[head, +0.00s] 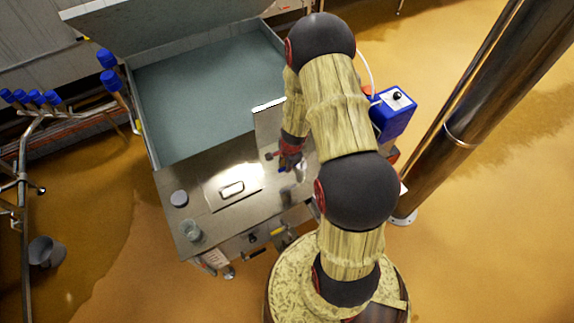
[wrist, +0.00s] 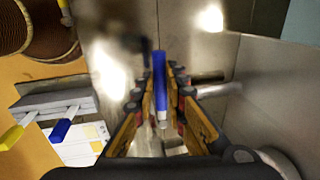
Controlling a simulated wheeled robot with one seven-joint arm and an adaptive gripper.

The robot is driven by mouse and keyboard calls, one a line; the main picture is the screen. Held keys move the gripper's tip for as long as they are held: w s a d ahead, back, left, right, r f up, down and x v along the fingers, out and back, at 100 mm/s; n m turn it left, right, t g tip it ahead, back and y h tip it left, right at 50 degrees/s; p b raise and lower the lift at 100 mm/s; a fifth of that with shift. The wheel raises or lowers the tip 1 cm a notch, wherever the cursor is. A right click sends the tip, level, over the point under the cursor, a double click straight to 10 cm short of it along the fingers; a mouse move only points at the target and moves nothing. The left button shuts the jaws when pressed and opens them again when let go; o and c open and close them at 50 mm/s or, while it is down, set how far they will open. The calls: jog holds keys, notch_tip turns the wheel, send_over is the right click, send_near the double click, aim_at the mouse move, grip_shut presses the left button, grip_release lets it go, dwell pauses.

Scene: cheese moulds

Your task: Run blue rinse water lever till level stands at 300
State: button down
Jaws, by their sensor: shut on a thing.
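My gripper (head: 292,160) is over the right part of the steel counter in the head view, partly hidden by my arm. In the wrist view my gripper (wrist: 160,98) has its fingers on both sides of a slim blue-handled lever (wrist: 159,72) and is shut on it. The lever's lower part is pale; its base is hard to make out. Another blue-tipped lever (wrist: 60,130) and a yellow-tipped lever (wrist: 11,138) stick out at the left of the wrist view. A clear beaker (head: 191,231) stands at the counter's front left corner; its marks and level are too small to read.
The steel counter (head: 215,160) adjoins a wide vat (head: 205,85) behind. A blue box (head: 393,115) stands right of my arm, near a thick steel pipe (head: 470,110).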

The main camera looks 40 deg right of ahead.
jog(key=c, duration=1.8)
grip_release()
jog(key=shift+r, duration=0.1)
notch_tip(320, 180, up, 12)
jog(key=s, duration=0.2)
jog(key=shift+a+f, duration=0.15)
jog(key=shift+f, duration=0.05)
jog(key=shift+s, duration=0.1)
